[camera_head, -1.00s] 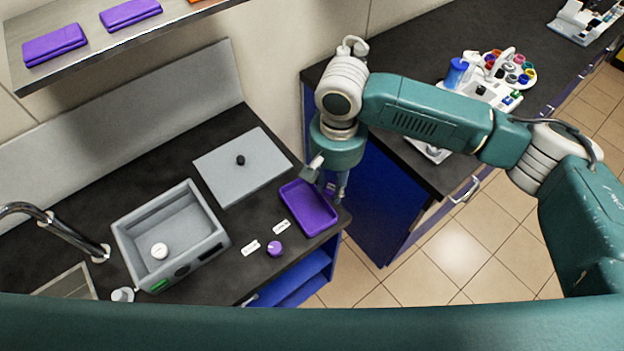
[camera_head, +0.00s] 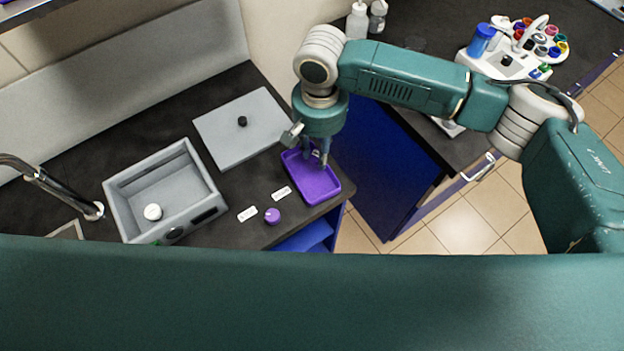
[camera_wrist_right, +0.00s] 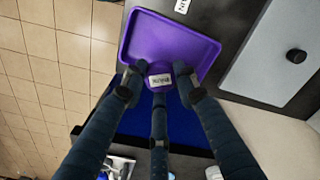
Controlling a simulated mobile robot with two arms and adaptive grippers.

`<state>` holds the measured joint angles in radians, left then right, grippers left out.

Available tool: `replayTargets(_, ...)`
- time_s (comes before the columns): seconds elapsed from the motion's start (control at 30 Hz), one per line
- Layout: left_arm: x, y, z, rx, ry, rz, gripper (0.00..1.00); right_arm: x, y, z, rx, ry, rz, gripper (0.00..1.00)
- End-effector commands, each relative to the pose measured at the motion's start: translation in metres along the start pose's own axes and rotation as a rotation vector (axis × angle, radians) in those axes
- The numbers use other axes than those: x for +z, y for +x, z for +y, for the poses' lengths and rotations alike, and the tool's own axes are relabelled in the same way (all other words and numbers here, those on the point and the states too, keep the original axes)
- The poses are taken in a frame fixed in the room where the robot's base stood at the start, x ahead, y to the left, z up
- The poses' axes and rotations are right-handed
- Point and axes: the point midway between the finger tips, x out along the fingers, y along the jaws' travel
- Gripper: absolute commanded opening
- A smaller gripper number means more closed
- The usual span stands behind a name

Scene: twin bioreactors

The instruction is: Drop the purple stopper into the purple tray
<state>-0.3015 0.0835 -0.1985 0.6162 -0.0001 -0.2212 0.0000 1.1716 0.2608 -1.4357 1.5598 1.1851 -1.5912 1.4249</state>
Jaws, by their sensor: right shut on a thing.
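The purple tray (camera_head: 322,192) lies on the dark counter near its right front corner; it also shows in the right wrist view (camera_wrist_right: 200,45). My right gripper (camera_head: 322,162) points down over the tray's far right part. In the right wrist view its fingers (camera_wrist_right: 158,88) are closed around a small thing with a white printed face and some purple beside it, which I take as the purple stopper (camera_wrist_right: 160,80). The fingers hide part of it, and its height above the tray is unclear. My left gripper is not in view.
A round purple piece (camera_head: 272,216) stands on the counter near two white labels (camera_head: 281,193). A grey open box (camera_head: 205,180) with a white piece inside (camera_head: 153,211) and a grey lid plate (camera_head: 225,145) are to the left. A second counter (camera_head: 420,40) stands on the right.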

Motion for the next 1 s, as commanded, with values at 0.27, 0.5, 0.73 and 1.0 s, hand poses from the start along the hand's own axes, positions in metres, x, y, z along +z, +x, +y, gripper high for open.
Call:
replayTargets(0.27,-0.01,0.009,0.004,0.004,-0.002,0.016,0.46,0.0,0.006,0.0,0.0,0.0,0.0,0.15)
replayTargets(0.5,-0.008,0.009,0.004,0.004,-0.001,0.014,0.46,0.0,0.006,0.0,0.0,0.0,0.0,0.51)
replayTargets(0.73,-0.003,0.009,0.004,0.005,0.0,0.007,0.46,0.0,0.006,0.0,0.0,0.0,0.0,0.51)
replayTargets(1.0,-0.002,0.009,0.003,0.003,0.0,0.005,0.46,-0.001,-0.018,-0.001,-0.002,0.0,0.002,0.51)
